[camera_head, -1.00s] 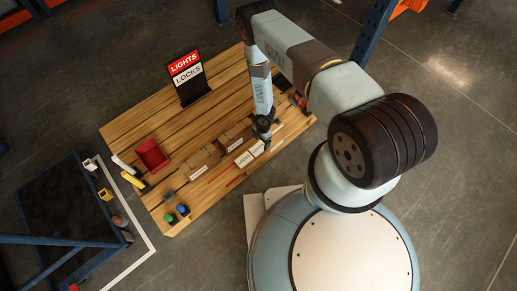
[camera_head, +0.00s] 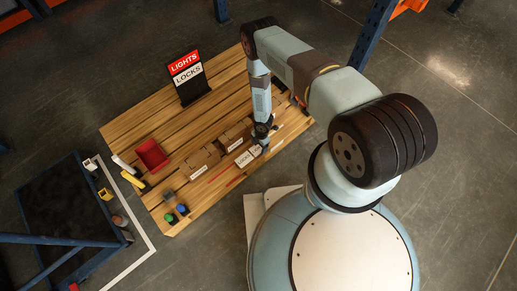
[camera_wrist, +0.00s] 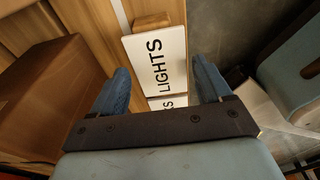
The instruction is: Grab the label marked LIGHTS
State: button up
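The white label marked LIGHTS (camera_wrist: 160,62) lies in the wrist view with black letters, between my gripper's two blue fingers. My gripper (camera_wrist: 162,78) is open and empty, one finger on each side of the label with gaps between. A second white label (camera_wrist: 168,103) shows below it; only a final S is readable. In the head view my gripper (camera_head: 264,144) is low over the front edge of the wooden table (camera_head: 225,110). A white LOCKS label (camera_head: 243,159) lies just left of it; the LIGHTS label is mostly hidden there.
Cardboard boxes (camera_head: 203,160) stand left of my gripper; one brown box (camera_wrist: 50,95) is close to the left finger. A small wooden block (camera_wrist: 152,20) touches the label's far end. A LIGHTS/LOCKS sign (camera_head: 187,72) and a red bin (camera_head: 152,155) stand farther off.

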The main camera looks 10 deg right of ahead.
jog(key=c, duration=0.8)
jog(key=shift+o, duration=0.2)
